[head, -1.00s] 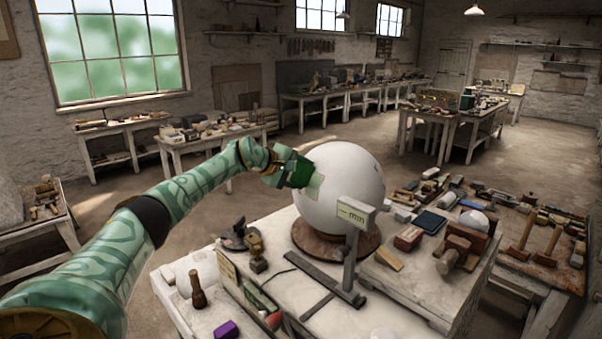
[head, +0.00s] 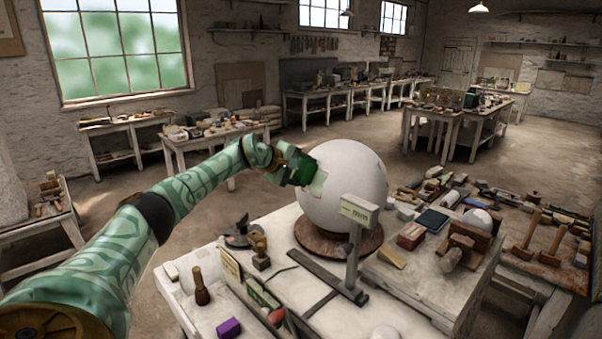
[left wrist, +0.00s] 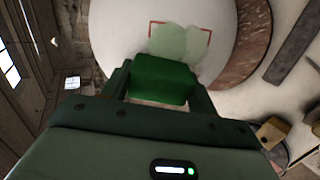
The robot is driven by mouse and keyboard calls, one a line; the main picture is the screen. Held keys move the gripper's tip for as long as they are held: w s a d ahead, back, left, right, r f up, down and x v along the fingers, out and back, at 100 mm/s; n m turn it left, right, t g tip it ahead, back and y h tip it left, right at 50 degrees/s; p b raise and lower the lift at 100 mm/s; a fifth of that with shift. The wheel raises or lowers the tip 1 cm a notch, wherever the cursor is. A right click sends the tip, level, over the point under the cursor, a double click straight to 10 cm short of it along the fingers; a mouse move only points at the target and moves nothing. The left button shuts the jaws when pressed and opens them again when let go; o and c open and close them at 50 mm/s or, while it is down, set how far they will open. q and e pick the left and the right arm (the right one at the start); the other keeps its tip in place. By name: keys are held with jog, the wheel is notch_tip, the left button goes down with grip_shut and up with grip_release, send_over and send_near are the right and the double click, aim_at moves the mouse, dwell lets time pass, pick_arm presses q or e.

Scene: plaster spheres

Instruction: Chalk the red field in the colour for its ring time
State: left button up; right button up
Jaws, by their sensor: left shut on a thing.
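A large white plaster sphere (head: 350,190) sits on a round brown base (head: 340,243) on the worktable. My left gripper (head: 303,172) is at the sphere's upper left side, shut on a green chalk block (left wrist: 160,80). In the left wrist view a thin red outline, the red field (left wrist: 209,38), shows on the sphere. Pale green chalk marks (left wrist: 178,42) cover much of its middle and spill over its edge. I cannot tell whether the block touches the surface. A small sign (head: 358,212) on a post stands before the sphere; its lettering is too small to read surely. My right gripper is out of view.
A dark red block (head: 411,236) and a blue book-like item (head: 433,220) lie right of the sphere. The sign's post stands close to it.

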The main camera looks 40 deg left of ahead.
pick_arm(q)
jog(key=shift+w+d+r+p, duration=0.1)
jog(key=shift+w+r+p, duration=0.25)
jog(key=shift+r, duration=0.3)
jog(key=shift+s+f+b, duration=0.45)
jog(key=shift+s+f, duration=0.1)
jog(key=shift+s, duration=0.1)
jog(key=shift+s+a, duration=0.2)
jog(key=shift+s, duration=0.2)
jog(key=shift+d, duration=0.1)
